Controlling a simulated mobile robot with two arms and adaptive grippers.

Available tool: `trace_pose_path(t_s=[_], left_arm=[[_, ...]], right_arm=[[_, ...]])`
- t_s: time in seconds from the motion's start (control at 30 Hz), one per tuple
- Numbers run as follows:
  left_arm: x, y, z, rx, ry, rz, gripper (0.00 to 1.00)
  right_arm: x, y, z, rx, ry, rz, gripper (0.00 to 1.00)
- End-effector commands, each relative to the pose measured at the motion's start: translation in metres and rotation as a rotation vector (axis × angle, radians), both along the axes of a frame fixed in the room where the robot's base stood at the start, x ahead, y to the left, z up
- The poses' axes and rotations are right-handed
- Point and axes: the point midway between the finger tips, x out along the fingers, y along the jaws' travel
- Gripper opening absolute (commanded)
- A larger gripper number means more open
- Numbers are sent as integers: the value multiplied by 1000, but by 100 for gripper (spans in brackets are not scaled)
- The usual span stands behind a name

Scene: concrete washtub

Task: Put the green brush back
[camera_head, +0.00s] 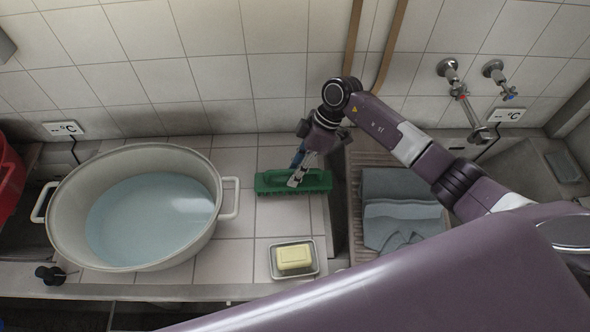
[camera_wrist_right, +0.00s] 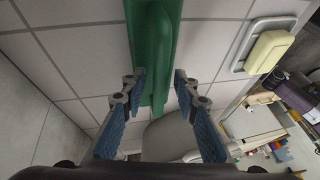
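The green brush (camera_head: 315,181) lies on the white tiled counter between the large basin and the sink. It also shows in the right wrist view (camera_wrist_right: 158,30), running down between my fingers. My right gripper (camera_head: 298,172) is over the brush, pointing down at its middle. In the wrist view the two blue-padded fingers (camera_wrist_right: 160,80) are apart, one on each side of the brush, with small gaps visible. The brush still rests on or very near the tiles. My left gripper is not in view.
A white basin of water (camera_head: 229,198) stands left of the brush. A soap dish (camera_head: 277,271) with yellow soap (camera_head: 294,257) is in front. A ribbed sink board with folded grey cloth (camera_head: 395,190) is to the right, below wall taps (camera_head: 447,68). A red container (camera_head: 10,178) is far left.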

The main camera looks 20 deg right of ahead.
Motion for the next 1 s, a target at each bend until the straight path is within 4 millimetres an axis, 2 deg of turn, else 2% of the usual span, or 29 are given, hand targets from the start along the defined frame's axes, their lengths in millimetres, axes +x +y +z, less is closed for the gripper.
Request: trace_pose_path(t_s=[0.2,0.33,0.7,0.83,1.0], left_arm=[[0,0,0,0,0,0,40],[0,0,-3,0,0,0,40],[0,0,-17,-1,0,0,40],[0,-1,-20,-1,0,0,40],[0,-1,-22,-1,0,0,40]], right_arm=[[1,-1,2,1,-1,-1,28],[3,-6,12,0,-4,-2,28],[8,-40,79,-1,-6,-2,28],[9,-48,96,0,-4,-1,28],[9,-53,107,0,-2,-1,28]])
